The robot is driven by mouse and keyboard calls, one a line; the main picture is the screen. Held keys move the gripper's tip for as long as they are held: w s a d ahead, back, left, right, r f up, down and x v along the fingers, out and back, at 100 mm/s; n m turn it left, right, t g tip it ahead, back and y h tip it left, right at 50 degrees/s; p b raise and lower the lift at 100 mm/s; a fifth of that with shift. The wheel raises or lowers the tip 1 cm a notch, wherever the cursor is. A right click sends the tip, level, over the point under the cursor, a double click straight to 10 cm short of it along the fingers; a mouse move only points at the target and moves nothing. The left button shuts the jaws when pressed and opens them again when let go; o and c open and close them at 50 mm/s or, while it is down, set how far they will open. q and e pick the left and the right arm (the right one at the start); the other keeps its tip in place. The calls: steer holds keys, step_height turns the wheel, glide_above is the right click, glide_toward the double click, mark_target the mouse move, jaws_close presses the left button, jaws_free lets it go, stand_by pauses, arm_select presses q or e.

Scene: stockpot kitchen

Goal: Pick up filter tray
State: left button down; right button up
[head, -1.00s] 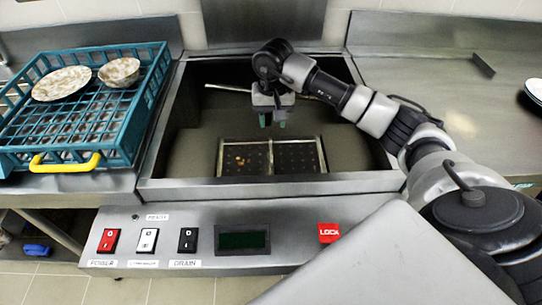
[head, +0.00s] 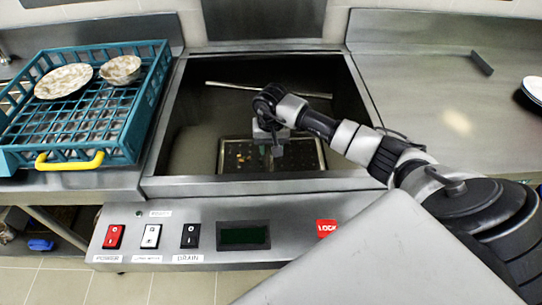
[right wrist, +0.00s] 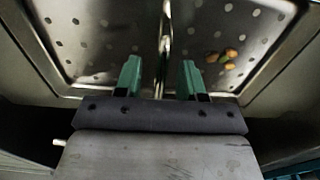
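The filter tray (head: 308,154) is a perforated metal tray at the bottom of the sink-like basin, with a raised bar across its middle. In the right wrist view the tray (right wrist: 95,38) fills most of the picture, and its middle bar (right wrist: 164,50) runs up between my fingers. Small orange and green scraps (right wrist: 222,57) lie on one half. My right gripper (head: 271,146) reaches down into the basin above the tray. In the right wrist view the right gripper (right wrist: 160,75) is open, with a green finger on each side of the bar, apparently not touching it. My left gripper is not in view.
A teal dish rack (head: 80,110) with a plate (head: 63,80) and a bowl (head: 120,69) stands left of the basin. The basin's front rim (head: 260,184) lies close to my arm. The right counter (head: 430,80) is mostly clear.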

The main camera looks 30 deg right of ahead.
jaws_close()
stand_by(0.4)
step_height(320, 180, up, 10)
steer(key=shift+r+b, duration=0.1)
steer(key=shift+b, duration=0.6)
